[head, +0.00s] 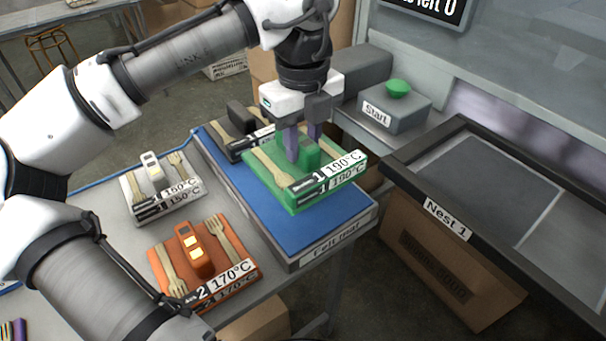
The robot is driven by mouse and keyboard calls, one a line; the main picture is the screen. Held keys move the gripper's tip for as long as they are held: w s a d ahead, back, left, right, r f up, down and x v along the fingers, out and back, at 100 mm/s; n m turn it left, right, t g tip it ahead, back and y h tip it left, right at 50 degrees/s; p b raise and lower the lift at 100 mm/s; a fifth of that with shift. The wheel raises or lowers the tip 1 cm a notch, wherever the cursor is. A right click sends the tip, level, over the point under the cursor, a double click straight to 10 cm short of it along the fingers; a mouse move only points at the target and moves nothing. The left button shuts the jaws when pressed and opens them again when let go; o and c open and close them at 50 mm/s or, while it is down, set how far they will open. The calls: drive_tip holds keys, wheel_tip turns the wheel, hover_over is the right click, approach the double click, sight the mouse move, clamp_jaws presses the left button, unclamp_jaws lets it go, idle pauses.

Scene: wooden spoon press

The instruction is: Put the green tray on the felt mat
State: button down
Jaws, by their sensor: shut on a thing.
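The green tray (262,177) is labelled 190°C and carries a wooden fork or spoon and a green block-like grip. It is at the blue felt mat (222,162), over its middle and right part. I cannot tell whether it touches the mat or hangs just above it. My gripper (303,150) points down and is shut on the tray's raised green grip. The mat lies on a grey block with a "Felt mat" label on its front.
A white tray (187,199) marked 150°C and an orange tray (241,272) marked 170°C stand left of the mat. A dark tray (238,147) sits at the mat's back end. A start button box (396,108) and the framed Nest 1 (408,183) are to the right.

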sight(303, 172)
drive_tip(key=shift+f+b, duration=0.45)
drive_tip(key=shift+f, duration=2.95)
drive_tip(key=shift+f, duration=0.15)
drive_tip(key=c, duration=1.1)
unclamp_jaws()
wheel_tip(303, 172, up, 12)
drive_tip(key=shift+r+p, duration=0.15)
drive_tip(key=shift+p, duration=0.8)
